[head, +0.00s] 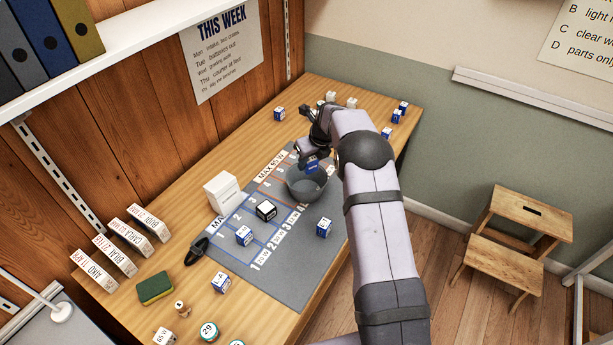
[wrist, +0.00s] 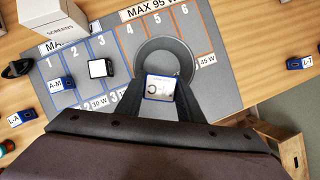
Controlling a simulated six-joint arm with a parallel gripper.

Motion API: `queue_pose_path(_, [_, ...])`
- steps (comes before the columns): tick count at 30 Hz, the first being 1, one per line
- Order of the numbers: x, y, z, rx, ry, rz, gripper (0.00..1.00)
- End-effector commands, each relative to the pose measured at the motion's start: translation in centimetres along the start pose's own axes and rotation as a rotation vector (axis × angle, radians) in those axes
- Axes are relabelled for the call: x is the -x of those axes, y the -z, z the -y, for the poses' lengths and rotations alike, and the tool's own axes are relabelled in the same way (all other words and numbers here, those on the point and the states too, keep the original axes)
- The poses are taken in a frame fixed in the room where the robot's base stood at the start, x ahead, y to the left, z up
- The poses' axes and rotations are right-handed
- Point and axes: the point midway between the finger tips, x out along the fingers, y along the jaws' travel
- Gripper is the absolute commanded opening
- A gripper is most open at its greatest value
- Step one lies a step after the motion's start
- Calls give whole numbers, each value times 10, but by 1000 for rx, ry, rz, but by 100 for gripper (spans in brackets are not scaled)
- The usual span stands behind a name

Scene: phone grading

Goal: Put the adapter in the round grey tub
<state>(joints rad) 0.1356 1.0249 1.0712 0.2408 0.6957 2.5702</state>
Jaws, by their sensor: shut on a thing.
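My gripper (wrist: 161,90) is shut on a small blue-edged adapter (wrist: 160,88) with a white printed face. In the head view the held adapter (head: 311,166) shows as a blue block at the tub's far rim. The round grey tub (head: 307,190) stands on the grey mat. In the wrist view the tub (wrist: 165,44) lies just beyond the fingertips, and the adapter overlaps its near edge. The adapter appears to be above the tub; its exact height is hard to tell. The tub's inside looks empty where it shows, but my fingers and the adapter hide part of it.
The grey mat (head: 283,281) has numbered lanes. On it are a black-and-white cube (head: 265,210) and blue labelled blocks (head: 244,236). A white box (head: 222,193) stands at its left. More blue blocks (head: 386,132) sit at the table's far right. A sponge (head: 155,289) lies front left.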

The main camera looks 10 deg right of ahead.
Motion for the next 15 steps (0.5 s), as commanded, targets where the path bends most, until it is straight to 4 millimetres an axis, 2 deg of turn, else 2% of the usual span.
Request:
queue_pose_path(6, [0, -3, 0, -164, 68, 1, 12])
queue_pose_path(15, [0, -2, 1, -252, 104, 0, 12])
